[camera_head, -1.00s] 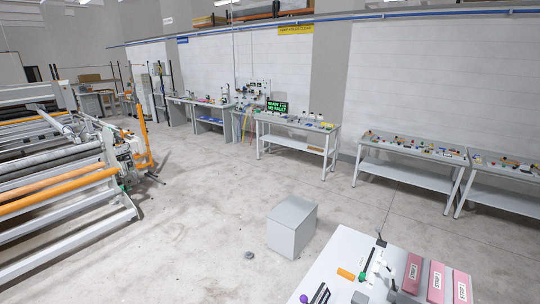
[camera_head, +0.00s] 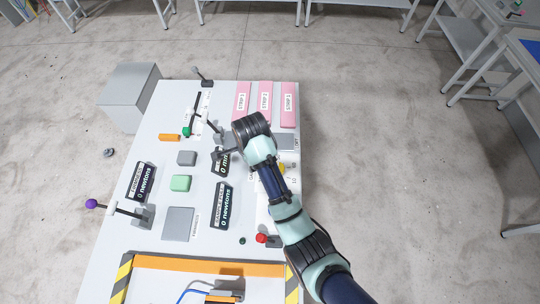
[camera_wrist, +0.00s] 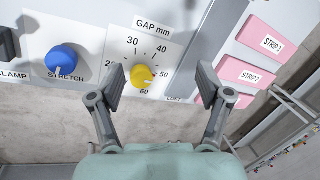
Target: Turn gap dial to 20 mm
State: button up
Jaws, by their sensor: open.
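In the wrist view the yellow gap dial (camera_wrist: 143,76) sits on a white plate marked "GAP mm", with 30, 40, 50 and 60 readable. The 20 end at the left is partly covered by a finger. The dial's exact pointer direction is too small to read surely. My gripper (camera_wrist: 160,84) is open, its fingers spread on either side of the dial in the picture, the left one nearer. I see no contact.
A blue stretch dial (camera_wrist: 61,60) is left of the gap dial. Pink strips (camera_wrist: 250,74) lie to its right.

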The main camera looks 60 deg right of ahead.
jog(key=s+d+f+m+g+y+b, duration=0.1)
jog(key=s+d+f+m, duration=0.2)
jog(key=s+m, duration=0.1)
jog(key=s+d+f+m+g+b, duration=0.1)
jog(key=s+d+f+m, duration=0.3)
jog(key=shift+d+f+y, duration=0.15)
jog(key=shift+f+y, duration=0.1)
jog(key=shift+y, duration=0.15)
notch_tip(320, 180, down, 8)
jog(key=shift+w+r+b, duration=0.1)
jog(key=shift+b, duration=0.75)
jog(key=c, duration=1.2)
jog(key=shift+o, duration=0.2)
